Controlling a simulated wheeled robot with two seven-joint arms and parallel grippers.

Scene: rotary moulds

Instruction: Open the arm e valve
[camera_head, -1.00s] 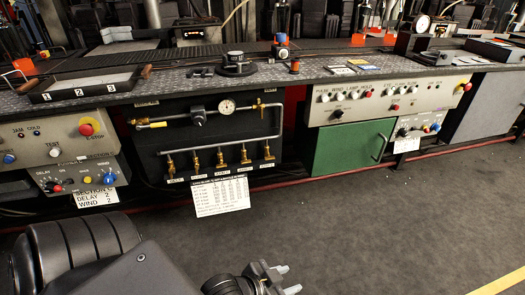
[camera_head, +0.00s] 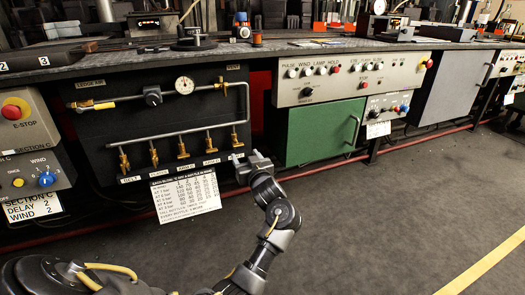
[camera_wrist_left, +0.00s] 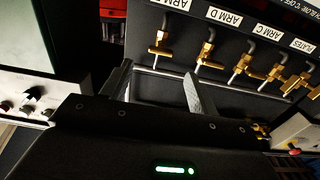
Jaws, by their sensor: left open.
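A black panel (camera_head: 97,132) carries a row of brass valves under a grey pipe. The arm e valve (camera_head: 236,137) appears to be the rightmost one; it is the leftmost in the left wrist view (camera_wrist_left: 158,50), where its label (camera_wrist_left: 170,4) is cut off after "ARM". Its brass handle looks crosswise there. My left gripper (camera_head: 247,157) is just below and right of this valve. Its two fingers (camera_wrist_left: 158,88) are apart and empty, with the valve beyond the gap between them. I cannot tell the exact distance. My right gripper is out of view.
A paper chart (camera_head: 186,195) hangs below the panel. A green door (camera_head: 318,133) is to the right of the valves. The neighbouring arm D valve (camera_wrist_left: 205,48) is close beside. A pressure gauge (camera_head: 184,85) sits above. The floor (camera_head: 390,210) in front is clear.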

